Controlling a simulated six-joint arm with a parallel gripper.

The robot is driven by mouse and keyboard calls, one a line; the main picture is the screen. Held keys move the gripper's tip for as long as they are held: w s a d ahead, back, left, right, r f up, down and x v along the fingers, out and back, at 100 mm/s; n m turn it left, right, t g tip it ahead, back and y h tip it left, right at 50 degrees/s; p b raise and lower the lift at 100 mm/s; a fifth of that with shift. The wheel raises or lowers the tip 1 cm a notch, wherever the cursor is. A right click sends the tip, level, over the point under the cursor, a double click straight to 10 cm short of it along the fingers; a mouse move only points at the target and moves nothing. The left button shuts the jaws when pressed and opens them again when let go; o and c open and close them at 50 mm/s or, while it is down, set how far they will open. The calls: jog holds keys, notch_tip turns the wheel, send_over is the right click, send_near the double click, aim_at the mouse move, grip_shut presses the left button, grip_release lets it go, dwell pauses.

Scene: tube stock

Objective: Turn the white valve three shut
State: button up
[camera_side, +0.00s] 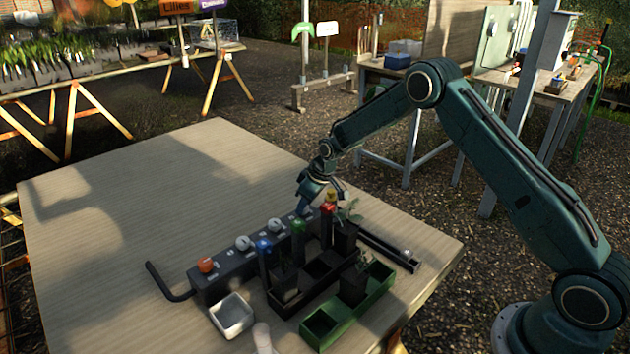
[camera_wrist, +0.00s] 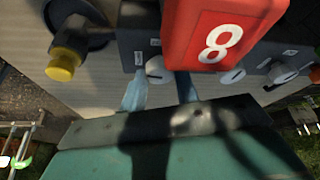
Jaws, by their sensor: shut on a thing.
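The black valve block (camera_side: 225,273) lies on the table with a row of knobs along its top. In the side view, two white knobs (camera_side: 243,242) (camera_side: 273,226) and an orange knob (camera_side: 206,264) show left of my gripper (camera_side: 308,203). My gripper is at the far right end of this row, pointing down. In the wrist view, a white valve knob (camera_wrist: 156,69) sits between the two bluish fingers of my gripper (camera_wrist: 160,90), which are shut on it. Two further white knobs (camera_wrist: 232,75) (camera_wrist: 283,71) show to its right. The small labels are unreadable.
A red-topped tube (camera_side: 328,209) marked 8 (camera_wrist: 220,35) stands close beside my gripper. Green and blue tubes (camera_side: 298,227) (camera_side: 263,246), a green tray (camera_side: 320,322) and a white dish (camera_side: 232,315) stand nearby. The table's left half (camera_side: 130,230) is clear.

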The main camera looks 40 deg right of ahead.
jog(key=m, duration=0.1)
jog(key=m+h, duration=0.1)
jog(key=m, duration=0.2)
jog(key=shift+a+h, duration=0.25)
jog(key=shift+h, duration=0.05)
jog(key=m, duration=0.2)
jog(key=m+h, duration=0.1)
jog(key=m, duration=0.1)
jog(key=shift+a+h, duration=0.1)
jog(key=shift+h, duration=0.2)
jog(key=m, duration=0.2)
jog(key=shift+w+a+m+h, duration=0.1)
jog(key=shift+m+h, duration=0.3)
jog(key=m, duration=0.2)
jog(key=m+g+h, duration=0.1)
jog(key=m, duration=0.1)
jog(key=shift+w+g, duration=0.1)
jog(key=shift+g, duration=0.2)
jog(key=o, duration=1)
jog(key=shift+c, duration=0.2)
jog(key=shift+a+r, duration=0.1)
